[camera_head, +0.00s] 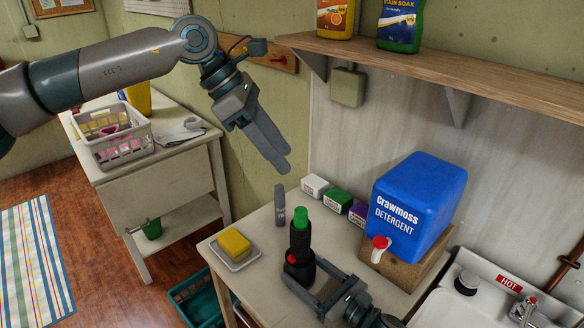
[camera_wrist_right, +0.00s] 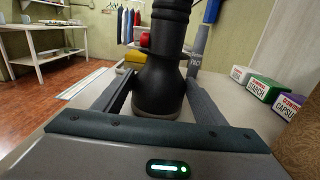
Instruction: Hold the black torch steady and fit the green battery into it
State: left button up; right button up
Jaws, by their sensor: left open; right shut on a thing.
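The black torch (camera_head: 301,240) stands upright on the table, with a red button low on its side. It also shows in the wrist view (camera_wrist_right: 165,75), where its top is cut off. The green battery (camera_head: 301,217) sticks up from the torch's top end; how deep it sits cannot be told. My right gripper (camera_head: 303,277) is shut on the torch's wide lower part, a finger on each side. My left gripper (camera_head: 282,167) is open and empty, above the battery and apart from it.
A grey tube (camera_head: 280,206) stands just behind the torch. A yellow sponge on a dish (camera_head: 236,264) lies to the left. Small boxes (camera_head: 338,200) and a blue detergent jug (camera_head: 418,205) stand along the wall. A wooden shelf (camera_head: 440,70) hangs above; a sink (camera_head: 455,305) is at right.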

pick_arm(q)
jog(key=shift+v, duration=1.75)
pick_arm(e)
jog(key=o, duration=1.3)
jog(key=v, duration=1.2)
jog(key=shift+a, duration=0.1)
jog(key=shift+s, duration=0.1)
